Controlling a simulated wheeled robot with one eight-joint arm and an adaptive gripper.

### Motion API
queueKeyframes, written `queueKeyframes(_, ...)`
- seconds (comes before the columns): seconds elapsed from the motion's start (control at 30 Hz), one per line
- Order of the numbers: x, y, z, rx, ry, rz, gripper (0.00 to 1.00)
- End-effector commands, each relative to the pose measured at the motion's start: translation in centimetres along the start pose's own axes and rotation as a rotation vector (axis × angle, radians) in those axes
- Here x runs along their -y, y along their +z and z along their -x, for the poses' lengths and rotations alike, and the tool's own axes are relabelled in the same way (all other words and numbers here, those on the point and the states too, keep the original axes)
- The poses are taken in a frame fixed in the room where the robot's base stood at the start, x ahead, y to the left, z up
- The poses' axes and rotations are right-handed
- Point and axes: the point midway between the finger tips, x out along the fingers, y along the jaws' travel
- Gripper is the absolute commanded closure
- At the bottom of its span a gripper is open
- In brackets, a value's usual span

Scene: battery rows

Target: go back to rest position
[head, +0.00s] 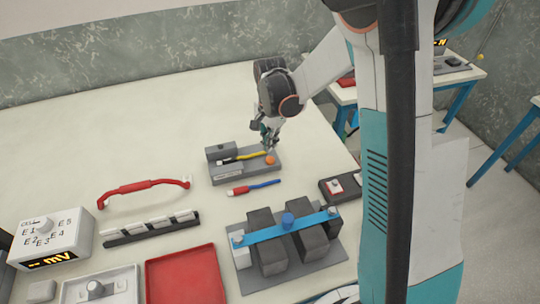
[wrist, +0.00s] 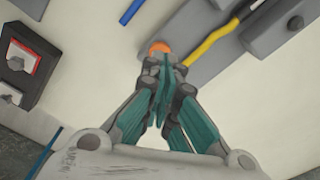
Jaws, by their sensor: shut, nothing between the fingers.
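My gripper (head: 270,133) hangs above the far end of a grey holder (head: 218,178) on the white table. It also shows in the wrist view (wrist: 165,68), with its teal fingers together and nothing between them. An orange ball-like piece (head: 270,160) sits at the holder's right end, just below the fingertips in the head view. A yellow cable (head: 249,155) with a dark end lies along the holder. In the wrist view the fingertips partly cover the orange piece (wrist: 159,47); I cannot tell whether they touch it.
A red-and-blue probe (head: 253,187) lies in front of the holder. Dark blocks under a blue bar (head: 265,235) stand nearer. A small switch box (head: 336,188), a red handle (head: 145,186), a red tray (head: 186,277) and a meter (head: 52,238) are around. The table's far left is clear.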

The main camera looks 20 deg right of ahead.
Motion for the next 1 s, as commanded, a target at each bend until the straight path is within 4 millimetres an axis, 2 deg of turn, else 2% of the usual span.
queueKeyframes(0.57, -0.1, 0.1, 0.6, -0.002, -0.004, 0.007, 1.0)
queueKeyframes(0.67, -0.6, 0.3, 1.8, -0.011, -0.019, 0.037, 1.0)
queueKeyframes(1.0, -4.6, 2.6, 9.8, -0.103, -0.132, 0.279, 1.0)
